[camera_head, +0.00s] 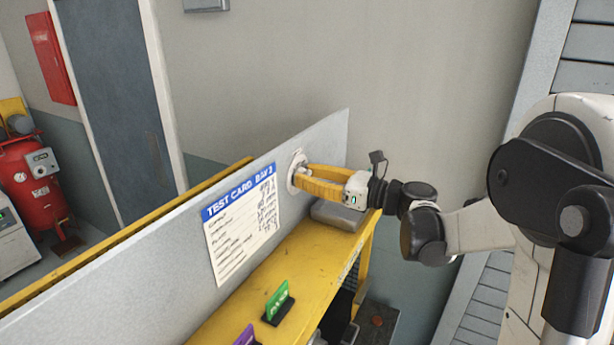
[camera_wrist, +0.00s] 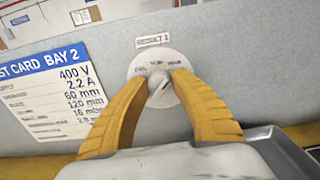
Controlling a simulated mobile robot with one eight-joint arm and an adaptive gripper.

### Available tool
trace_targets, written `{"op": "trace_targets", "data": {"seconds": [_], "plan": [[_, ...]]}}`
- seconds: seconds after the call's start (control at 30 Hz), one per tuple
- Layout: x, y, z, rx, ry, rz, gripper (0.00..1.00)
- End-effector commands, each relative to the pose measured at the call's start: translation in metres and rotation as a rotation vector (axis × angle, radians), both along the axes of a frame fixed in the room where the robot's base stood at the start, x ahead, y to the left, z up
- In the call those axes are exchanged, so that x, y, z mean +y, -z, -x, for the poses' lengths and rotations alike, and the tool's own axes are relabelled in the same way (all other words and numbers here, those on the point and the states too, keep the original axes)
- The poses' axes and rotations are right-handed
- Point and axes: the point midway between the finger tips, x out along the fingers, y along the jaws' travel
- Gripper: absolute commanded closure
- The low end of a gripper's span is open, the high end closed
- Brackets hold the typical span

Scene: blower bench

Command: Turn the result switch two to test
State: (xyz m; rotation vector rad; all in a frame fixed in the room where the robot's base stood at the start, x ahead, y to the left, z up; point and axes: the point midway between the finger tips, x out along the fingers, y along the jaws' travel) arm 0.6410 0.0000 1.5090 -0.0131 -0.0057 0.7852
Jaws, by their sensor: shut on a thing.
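The result switch two is a round white dial plate (camera_wrist: 157,59) on the grey upright panel, under a small label reading RESULT 2 (camera_wrist: 153,40). Three small position words run along its upper edge, too blurred to read surely. Its pale knob (camera_wrist: 159,92) sits at the middle of the plate. My gripper (camera_wrist: 163,79) has its yellow fingers on either side of the knob and is shut on it. The knob looks slightly tilted to the right; I cannot tell its exact setting. In the head view my gripper (camera_head: 301,171) reaches the plate from the right and partly hides it.
A test card for bay 2 (camera_head: 241,224) is on the panel left of the switch. Green (camera_head: 277,301) and purple (camera_head: 246,336) signs stand on the yellow bench (camera_head: 310,258). A grey block (camera_head: 338,215) lies below my gripper. A red tank stands far left.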

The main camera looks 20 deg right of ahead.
Motion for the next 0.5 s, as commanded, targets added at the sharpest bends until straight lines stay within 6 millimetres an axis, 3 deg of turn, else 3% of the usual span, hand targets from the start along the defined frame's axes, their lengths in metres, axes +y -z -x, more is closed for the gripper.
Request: {"op": "trace_targets", "data": {"seconds": [0.5], "plan": [[0.0013, 0.0016, 0.0005, -0.222, 0.0, 0.219, 1.0]]}}
